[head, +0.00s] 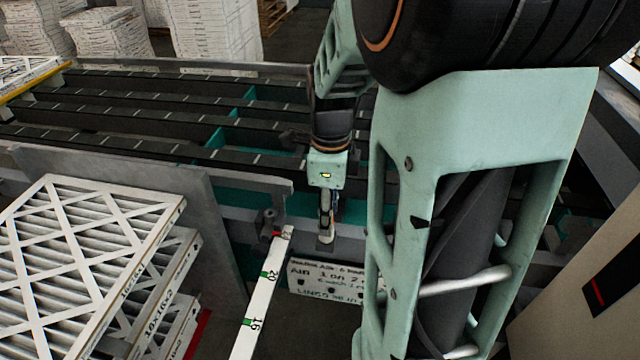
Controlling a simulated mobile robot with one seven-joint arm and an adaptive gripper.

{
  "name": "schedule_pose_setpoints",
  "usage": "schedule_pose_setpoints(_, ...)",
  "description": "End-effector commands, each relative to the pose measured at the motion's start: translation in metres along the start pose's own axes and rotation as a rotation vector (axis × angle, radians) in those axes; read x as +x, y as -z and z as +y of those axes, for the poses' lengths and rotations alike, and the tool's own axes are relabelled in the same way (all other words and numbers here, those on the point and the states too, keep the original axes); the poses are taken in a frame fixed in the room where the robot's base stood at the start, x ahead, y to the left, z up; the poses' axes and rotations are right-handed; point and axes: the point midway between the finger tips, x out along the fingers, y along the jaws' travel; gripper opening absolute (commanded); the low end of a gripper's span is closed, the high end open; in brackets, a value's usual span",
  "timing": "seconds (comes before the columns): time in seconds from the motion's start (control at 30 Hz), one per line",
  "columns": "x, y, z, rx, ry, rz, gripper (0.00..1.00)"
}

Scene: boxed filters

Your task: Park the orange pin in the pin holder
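My gripper (326,222) hangs from my pale green arm near the middle of the head view, pointing down at the near edge of the dark slatted conveyor. It is small and seen nearly edge-on, so I cannot tell whether its fingers are open or shut, or whether anything is between them. I cannot make out the orange pin. I cannot pick out the pin holder for certain; a small dark bracket (268,220) sits on the grey edge left of my gripper.
A white measuring bar (262,295) with numbers runs toward me below the gripper. A sign (325,281) hangs beside it. Stacked filters (90,255) stand left by a grey panel (200,200). The conveyor (130,115) lies behind. My arm hides much of the right.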

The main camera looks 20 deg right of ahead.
Motion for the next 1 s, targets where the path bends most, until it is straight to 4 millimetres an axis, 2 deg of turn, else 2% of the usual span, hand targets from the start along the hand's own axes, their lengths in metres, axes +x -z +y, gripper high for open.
schedule_pose_setpoints(0.3, -0.068, 0.000, -0.001, -0.001, 0.005, -0.002, 0.37)
schedule_pose_setpoints(0.5, -0.097, 0.000, 0.000, -0.001, 0.002, -0.001, 0.37)
schedule_pose_setpoints(0.67, -0.106, 0.000, 0.000, 0.000, 0.001, 0.000, 0.37)
schedule_pose_setpoints(1.0, -0.106, 0.000, 0.000, -0.006, 0.002, 0.001, 0.37)
